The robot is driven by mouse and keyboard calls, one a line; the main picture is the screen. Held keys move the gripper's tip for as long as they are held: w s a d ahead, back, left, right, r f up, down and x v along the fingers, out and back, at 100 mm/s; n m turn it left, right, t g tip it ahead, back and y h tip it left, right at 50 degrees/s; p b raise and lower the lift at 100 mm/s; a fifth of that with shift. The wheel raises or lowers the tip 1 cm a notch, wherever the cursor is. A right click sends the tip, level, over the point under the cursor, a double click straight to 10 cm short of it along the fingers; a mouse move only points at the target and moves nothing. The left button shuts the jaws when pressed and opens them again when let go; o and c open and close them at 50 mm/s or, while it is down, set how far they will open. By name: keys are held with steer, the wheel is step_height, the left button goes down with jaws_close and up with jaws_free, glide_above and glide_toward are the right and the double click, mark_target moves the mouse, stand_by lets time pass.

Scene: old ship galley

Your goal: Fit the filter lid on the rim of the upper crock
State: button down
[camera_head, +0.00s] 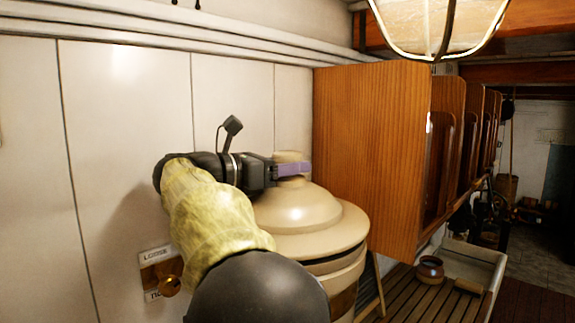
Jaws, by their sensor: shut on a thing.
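The filter lid (297,208) is a beige dome with a wide brim and a knob (292,156) on top. My gripper (292,168) comes in from the left and is shut on the knob, with one purple finger showing across its front. The lid is above the beige upper crock (347,279), roughly centred over it. A dark line shows between the lid's brim and the crock at the front right. I cannot tell whether the brim touches the rim. My arm hides the left side of the lid and crock.
A wooden cabinet (370,150) stands close on the right. A pale panelled wall (120,130) is behind. A lamp (440,25) hangs at the top right. A slatted drainboard (425,300) with a small brown pot (430,268) lies at the lower right.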

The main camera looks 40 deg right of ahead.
steer(key=shift+f+b, duration=0.3)
steer(key=shift+f, duration=0.15)
stand_by(0.5)
steer(key=c, duration=0.5)
jaws_free()
steer(key=shift+s, duration=0.1)
steer(key=shift+f, duration=0.15)
steer(key=w+a+b, duration=0.3)
steer(key=a+b, duration=0.1)
steer(key=a, duration=1.3)
steer(key=shift+w, duration=0.2)
